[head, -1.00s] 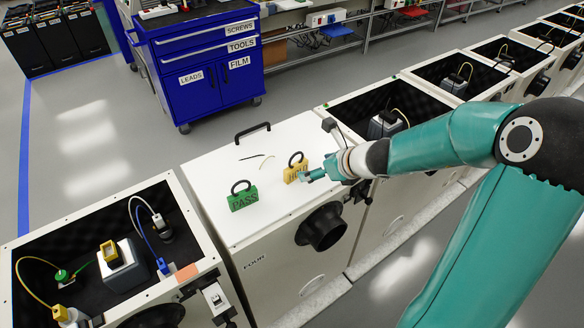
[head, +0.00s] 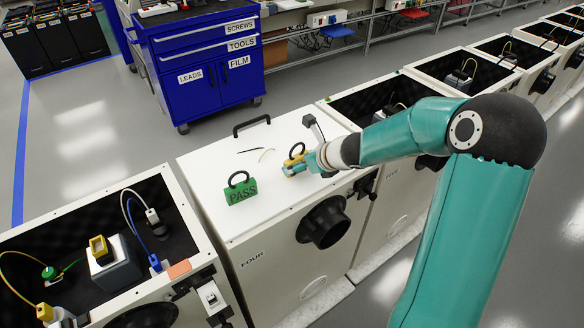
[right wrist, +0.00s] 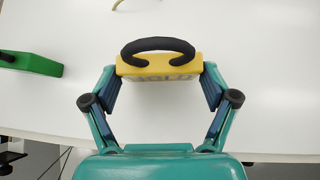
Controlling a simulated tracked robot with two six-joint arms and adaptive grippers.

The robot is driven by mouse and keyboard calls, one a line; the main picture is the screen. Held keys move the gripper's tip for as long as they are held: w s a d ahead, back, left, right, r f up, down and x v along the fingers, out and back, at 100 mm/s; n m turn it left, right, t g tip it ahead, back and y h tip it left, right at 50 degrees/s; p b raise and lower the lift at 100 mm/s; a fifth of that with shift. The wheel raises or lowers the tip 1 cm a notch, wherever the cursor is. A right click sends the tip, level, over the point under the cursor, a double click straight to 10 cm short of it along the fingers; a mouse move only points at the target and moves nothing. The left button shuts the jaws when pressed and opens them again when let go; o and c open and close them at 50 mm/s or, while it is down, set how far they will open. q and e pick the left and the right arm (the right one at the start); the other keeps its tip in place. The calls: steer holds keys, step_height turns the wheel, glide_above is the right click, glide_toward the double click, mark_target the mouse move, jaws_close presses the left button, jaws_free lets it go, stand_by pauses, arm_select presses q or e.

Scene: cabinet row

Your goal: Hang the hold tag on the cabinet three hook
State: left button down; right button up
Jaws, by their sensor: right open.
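The hold tag is a yellow block with a black loop handle; in the head view the hold tag (head: 294,161) stands on the closed white lid of the cabinet marked FOUR (head: 262,255). My right gripper (head: 294,171) reaches it from the right and partly hides it. In the right wrist view the hold tag (right wrist: 160,67) lies between the two fingers of my right gripper (right wrist: 160,82), one at each end, very close to it. The gripper is open. My left gripper is out of view. I cannot make out a cabinet three label or its hook.
A green PASS tag (head: 240,191) stands left of the hold tag. A black lid handle (head: 252,124) is at the lid's back edge. An open cabinet (head: 172,185) with wired devices stands at left; more open cabinets run to the right. A blue tool cart (head: 205,65) stands behind.

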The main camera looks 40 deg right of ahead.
steer(key=shift+c, duration=0.2)
steer(key=c, duration=0.4)
step_height(320, 180, up, 10)
steer(key=p, duration=0.9)
steer(key=shift+p, duration=0.3)
